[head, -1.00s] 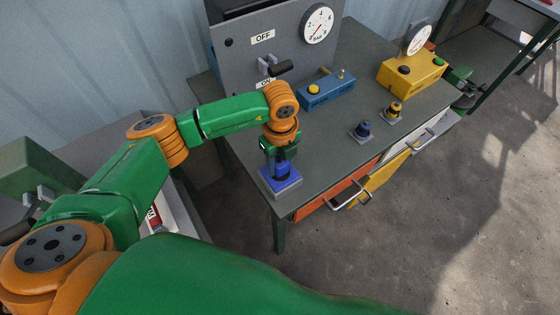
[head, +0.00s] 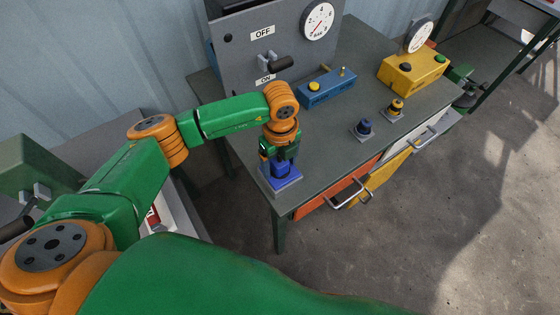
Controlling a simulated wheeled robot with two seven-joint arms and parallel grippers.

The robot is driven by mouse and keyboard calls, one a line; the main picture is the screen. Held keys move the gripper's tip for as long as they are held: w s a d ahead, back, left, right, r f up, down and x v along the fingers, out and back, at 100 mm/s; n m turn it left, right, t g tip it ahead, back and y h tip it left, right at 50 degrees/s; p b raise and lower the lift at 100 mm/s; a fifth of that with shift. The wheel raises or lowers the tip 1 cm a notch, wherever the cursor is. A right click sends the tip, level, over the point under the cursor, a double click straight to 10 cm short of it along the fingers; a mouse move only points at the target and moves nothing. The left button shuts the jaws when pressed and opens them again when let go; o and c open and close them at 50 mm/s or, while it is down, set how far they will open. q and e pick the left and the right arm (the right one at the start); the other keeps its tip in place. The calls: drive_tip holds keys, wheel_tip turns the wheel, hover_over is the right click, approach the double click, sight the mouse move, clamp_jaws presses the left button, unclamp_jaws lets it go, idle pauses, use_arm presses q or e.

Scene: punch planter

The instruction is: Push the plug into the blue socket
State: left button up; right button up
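The blue socket (head: 284,184) is a square blue block on a pale plate at the near left corner of the grey table. My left gripper (head: 280,170) points down right over it, its fingertips close to the block's top. A dark blue plug, small and largely hidden, appears to be between the fingers, which stand a little apart around it. How deep the plug sits in the socket is hidden by the gripper. My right gripper is not in view.
A grey panel (head: 240,50) with a lever and gauge rises behind. Drawer handles stick out in front.

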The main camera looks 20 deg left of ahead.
use_arm(q)
drive_tip(key=shift+r, duration=0.1)
wheel_tip(320, 180, up, 7)
drive_tip(key=shift+f+b, duration=0.1)
drive_tip(key=shift+b, duration=0.7)
